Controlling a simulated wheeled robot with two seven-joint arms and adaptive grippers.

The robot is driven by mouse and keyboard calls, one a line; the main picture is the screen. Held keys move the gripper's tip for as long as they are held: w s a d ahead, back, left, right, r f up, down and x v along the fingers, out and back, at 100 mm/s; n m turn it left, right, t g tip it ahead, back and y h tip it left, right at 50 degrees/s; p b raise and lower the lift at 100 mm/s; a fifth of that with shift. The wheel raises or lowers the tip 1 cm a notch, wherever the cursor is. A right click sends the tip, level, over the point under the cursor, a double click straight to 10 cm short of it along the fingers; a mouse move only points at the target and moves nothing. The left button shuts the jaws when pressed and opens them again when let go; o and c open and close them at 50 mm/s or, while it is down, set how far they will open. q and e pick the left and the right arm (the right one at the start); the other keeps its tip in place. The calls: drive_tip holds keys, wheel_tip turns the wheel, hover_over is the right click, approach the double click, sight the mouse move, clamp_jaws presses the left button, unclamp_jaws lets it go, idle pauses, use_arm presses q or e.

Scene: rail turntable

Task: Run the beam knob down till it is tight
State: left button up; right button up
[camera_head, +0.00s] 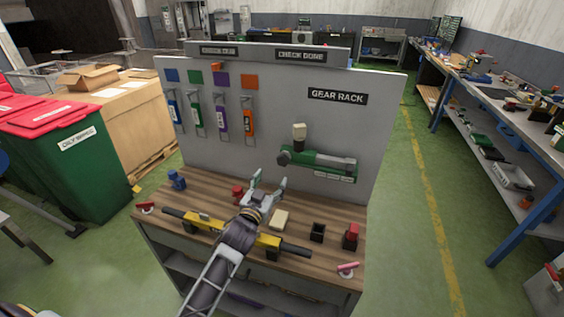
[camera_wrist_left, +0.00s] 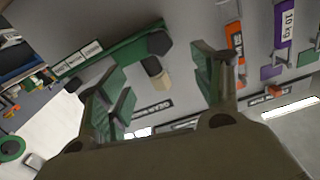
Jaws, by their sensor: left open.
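A yellow beam (camera_head: 190,220) with black ends lies across the front of the wooden bench, partly hidden by my left arm. A small pale piece (camera_head: 204,216) sits on its left part. A red knob-like piece (camera_head: 237,190) stands just behind the beam; I cannot tell whether it is the beam knob or whether it touches the beam. My left gripper (camera_head: 270,178) is open and empty, above the bench behind the beam, fingers toward the panel. Its spread fingers (camera_wrist_left: 160,85) show in the left wrist view with nothing between them. My right gripper is out of view.
The grey panel behind carries a green tool (camera_head: 312,161) with a cream top, and hanging colour tags (camera_head: 221,118). On the bench are a blue piece (camera_head: 177,180), a cream block (camera_head: 280,220), a black holder (camera_head: 317,232) and a red-topped black block (camera_head: 351,236).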

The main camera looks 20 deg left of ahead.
sight(282, 161)
use_arm(q)
drive_tip(key=shift+w+d+p, duration=0.1)
drive_tip(key=shift+w+p, duration=0.25)
drive_tip(key=shift+w, duration=4.1)
drive_tip(key=shift+w+d, duration=0.1)
drive_tip(key=shift+w, duration=1.7)
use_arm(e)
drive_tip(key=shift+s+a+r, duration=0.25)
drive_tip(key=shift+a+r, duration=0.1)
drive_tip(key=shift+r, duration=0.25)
use_arm(q)
drive_tip(key=shift+c, duration=0.2)
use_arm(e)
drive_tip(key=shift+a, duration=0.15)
use_arm(q)
drive_tip(key=c, duration=1.1)
drive_tip(key=shift+o, duration=0.2)
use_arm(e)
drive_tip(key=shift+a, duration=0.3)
